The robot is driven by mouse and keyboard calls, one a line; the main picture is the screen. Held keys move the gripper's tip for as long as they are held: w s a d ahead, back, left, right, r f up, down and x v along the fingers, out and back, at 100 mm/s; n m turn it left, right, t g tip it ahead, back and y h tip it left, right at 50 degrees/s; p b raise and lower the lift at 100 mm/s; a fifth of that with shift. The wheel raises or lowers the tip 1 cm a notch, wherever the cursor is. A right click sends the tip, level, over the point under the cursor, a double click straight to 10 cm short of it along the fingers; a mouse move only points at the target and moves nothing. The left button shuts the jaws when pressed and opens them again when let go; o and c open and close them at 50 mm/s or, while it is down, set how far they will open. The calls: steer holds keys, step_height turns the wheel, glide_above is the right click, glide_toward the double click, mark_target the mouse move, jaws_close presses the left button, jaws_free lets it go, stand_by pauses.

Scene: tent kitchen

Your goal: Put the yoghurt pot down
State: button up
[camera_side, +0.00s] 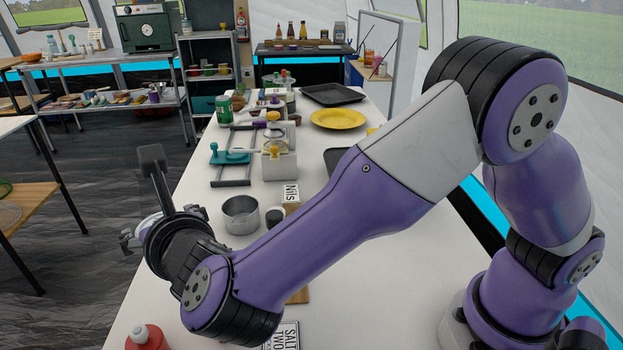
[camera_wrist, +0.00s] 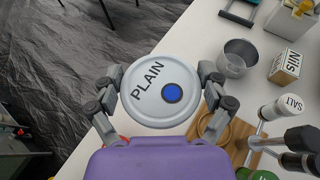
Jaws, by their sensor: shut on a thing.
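The yoghurt pot (camera_wrist: 146,103) shows from above in the wrist view as a round pale lid marked PLAIN with a blue dot. My gripper (camera_wrist: 160,92) is shut on it, one finger on each side. The pot is upright or nearly so; its sides and underside are hidden. In the side view my gripper (camera_side: 132,240) is at the left edge of the white table (camera_side: 400,262), and the pot is mostly hidden behind my wrist. In the wrist view the pot overlaps the table's edge; I cannot tell its height.
A metal bowl (camera_side: 241,215), a small dark-topped jar (camera_side: 274,216) and a Nils box (camera_side: 291,194) stand beyond my wrist.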

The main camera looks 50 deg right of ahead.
steer(key=shift+w+d+f, duration=1.05)
steer(key=shift+w+f, duration=0.2)
steer(key=shift+f, duration=0.35)
steer(key=shift+w+d+f, duration=1)
steer(key=shift+w+f, duration=0.2)
steer(key=shift+f, duration=0.45)
steer(key=shift+w+d+f, duration=1.05)
steer(key=shift+w+f, duration=0.2)
steer(key=shift+f, duration=0.35)
steer(key=shift+f, duration=0.2)
steer(key=o, duration=1.1)
